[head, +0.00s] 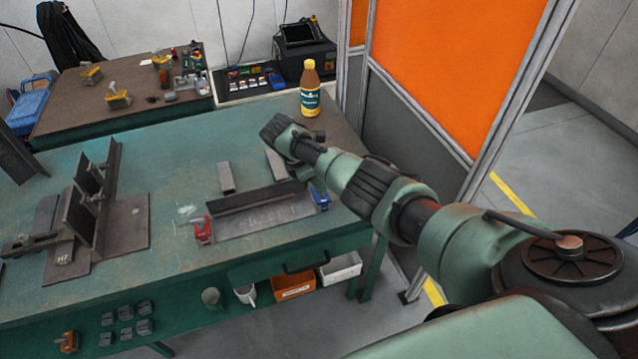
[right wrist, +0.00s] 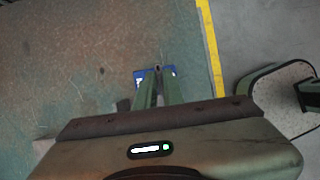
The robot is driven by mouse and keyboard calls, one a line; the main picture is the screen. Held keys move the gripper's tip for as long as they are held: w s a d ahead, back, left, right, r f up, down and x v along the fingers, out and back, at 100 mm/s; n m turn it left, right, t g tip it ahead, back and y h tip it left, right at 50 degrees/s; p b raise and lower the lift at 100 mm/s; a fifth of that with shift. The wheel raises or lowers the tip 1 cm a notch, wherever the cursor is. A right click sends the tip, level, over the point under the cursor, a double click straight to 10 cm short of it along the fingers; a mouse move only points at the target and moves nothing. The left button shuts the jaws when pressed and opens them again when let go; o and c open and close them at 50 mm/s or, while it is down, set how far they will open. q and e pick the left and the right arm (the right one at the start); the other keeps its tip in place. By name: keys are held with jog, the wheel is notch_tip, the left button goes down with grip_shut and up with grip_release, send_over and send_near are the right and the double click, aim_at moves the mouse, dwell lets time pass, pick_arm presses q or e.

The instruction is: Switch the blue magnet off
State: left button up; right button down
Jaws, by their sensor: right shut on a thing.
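The blue magnet (head: 321,198) sits at the right end of a dark steel angle on the green workbench, partly hidden by my right arm in the head view. It also shows in the right wrist view (right wrist: 140,77), just beyond the fingertips. My right gripper (right wrist: 158,76) reaches down over it, with its two green fingers closed together on a small dark part at the magnet's middle. Whether that part is turned on or off cannot be read. My left gripper is in neither view.
A red magnet (head: 202,231) is at the angle's left end, on a flat steel plate (head: 270,218). A dark steel fixture (head: 95,205) stands on the left. A yellow-capped bottle (head: 310,90) stands at the back edge. An orange screen (head: 455,60) rises behind my right arm.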

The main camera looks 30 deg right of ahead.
jog(key=c, duration=1.5)
grip_release()
jog(key=v, duration=0.8)
jog(key=shift+b, duration=0.3)
jog(key=shift+f, duration=0.1)
